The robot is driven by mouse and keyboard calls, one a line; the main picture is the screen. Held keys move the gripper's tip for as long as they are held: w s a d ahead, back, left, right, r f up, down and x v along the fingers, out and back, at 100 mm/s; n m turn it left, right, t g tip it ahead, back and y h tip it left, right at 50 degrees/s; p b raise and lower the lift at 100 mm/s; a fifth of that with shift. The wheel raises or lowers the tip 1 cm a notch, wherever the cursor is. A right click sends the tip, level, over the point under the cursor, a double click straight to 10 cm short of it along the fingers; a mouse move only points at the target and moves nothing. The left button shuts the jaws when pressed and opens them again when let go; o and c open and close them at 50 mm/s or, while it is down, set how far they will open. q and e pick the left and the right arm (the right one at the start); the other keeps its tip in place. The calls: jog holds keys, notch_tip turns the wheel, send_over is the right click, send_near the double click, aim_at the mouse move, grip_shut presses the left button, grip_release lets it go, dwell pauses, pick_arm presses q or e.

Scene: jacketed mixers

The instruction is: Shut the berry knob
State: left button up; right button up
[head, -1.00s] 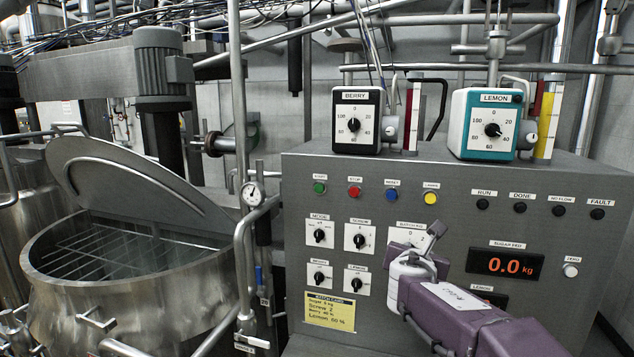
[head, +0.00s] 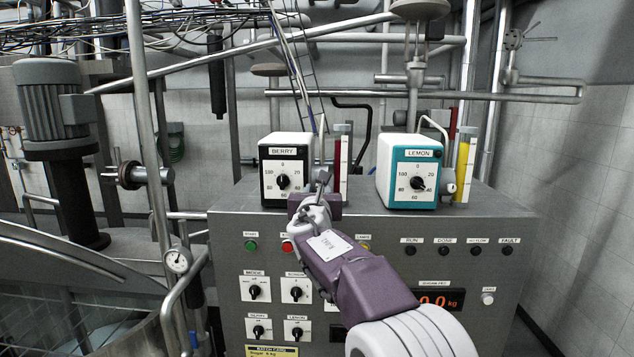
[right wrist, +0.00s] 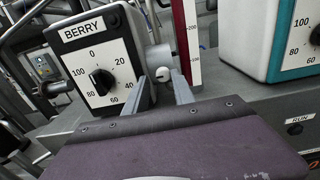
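The berry box (head: 287,155) stands on top of the grey cabinet. It is white with a black face, and its dial carries a black knob (head: 283,182). The dial knob also shows in the right wrist view (right wrist: 101,82); I cannot read its exact setting. A small round white knob (right wrist: 163,74) sits on a grey fitting at the box's right side. My right gripper (right wrist: 165,92) is open and empty, its two fingers pointing towards this small knob, which appears between them. Contact cannot be told. In the head view my right gripper (head: 322,183) partly hides the fitting. My left gripper is not in view.
The teal lemon box (head: 409,170) stands to the right on the same cabinet (head: 228,265). A red-filled gauge (head: 344,160) rises just right of the berry box, close to my gripper. Buttons and selector knobs cover the cabinet front. A pipe (head: 150,120) stands at left.

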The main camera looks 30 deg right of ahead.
jog(key=shift+w+d+r, duration=0.25)
jog(key=shift+w+d, duration=0.05)
jog(key=shift+d, duration=0.3)
jog(key=shift+w+f, duration=0.15)
jog(key=shift+w, duration=0.15)
jog(key=c, duration=0.4)
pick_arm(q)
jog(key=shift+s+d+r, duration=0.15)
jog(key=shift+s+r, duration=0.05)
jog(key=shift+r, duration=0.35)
pick_arm(e)
jog(key=shift+d, duration=0.1)
grip_shut()
